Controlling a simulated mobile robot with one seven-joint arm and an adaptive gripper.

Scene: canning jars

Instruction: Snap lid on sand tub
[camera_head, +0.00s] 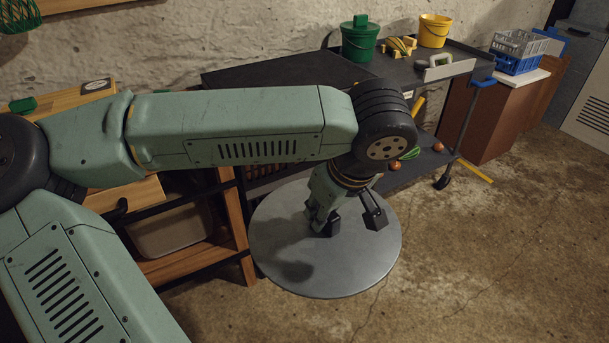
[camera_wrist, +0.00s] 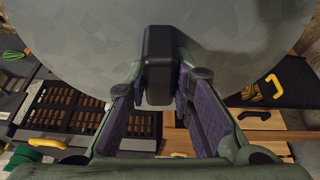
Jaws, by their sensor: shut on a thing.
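A large round grey disc, which looks like the lid (camera_head: 290,270), lies under my gripper in the head view. It also fills the top of the wrist view (camera_wrist: 90,50). My gripper (camera_head: 350,217) is over the disc, right of its middle. In the wrist view my gripper (camera_wrist: 163,90) has its two fingers on either side of a black upright block (camera_wrist: 162,48), which looks like the lid's handle, and is shut on it. I cannot make out a sand tub; whether one stands under the disc is hidden.
Left of the disc stands a wooden shelf unit (camera_head: 243,230) with a pale bin (camera_head: 170,225) low down. Behind is a dark cart (camera_head: 270,72) with a green bucket (camera_head: 359,45) and a yellow bucket (camera_head: 434,32). The concrete floor (camera_head: 500,260) at right is mostly clear.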

